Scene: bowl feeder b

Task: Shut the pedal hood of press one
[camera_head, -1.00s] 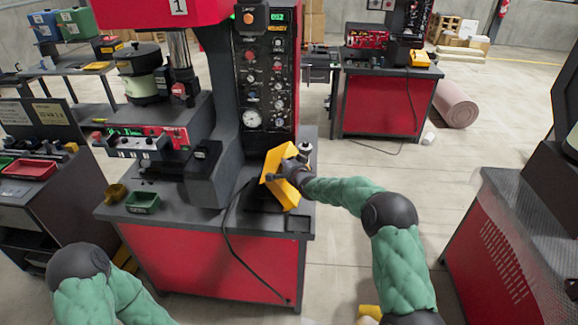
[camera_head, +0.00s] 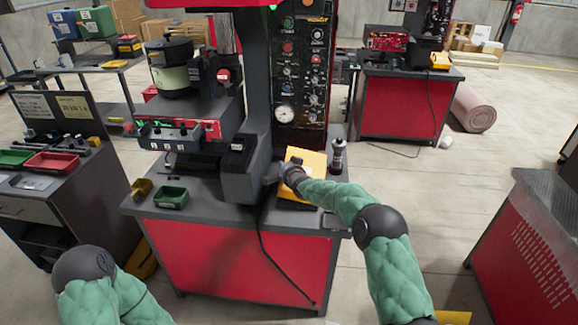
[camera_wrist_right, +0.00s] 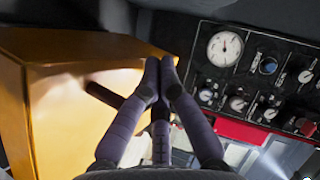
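The yellow pedal hood (camera_head: 313,161) sits on the bench of the press (camera_head: 257,90), right of the column and below the control panel. Its broad yellow face shows in the head view; whether it is fully down I cannot tell. My right gripper (camera_head: 279,173) is at the hood's left side, partly hidden by its own wrist. In the right wrist view, the gripper's fingertips (camera_wrist_right: 160,66) are together with nothing seen between them. The hood (camera_wrist_right: 70,105) fills the left of that view, and a dark bar (camera_wrist_right: 103,95) passes close to the fingers. My left gripper is out of view.
A dark bottle (camera_head: 338,154) stands right of the hood. A cable hangs down the bench front. A green tray (camera_head: 171,198) lies at the bench's left. A red cabinet (camera_head: 525,240) stands at right, with open floor between.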

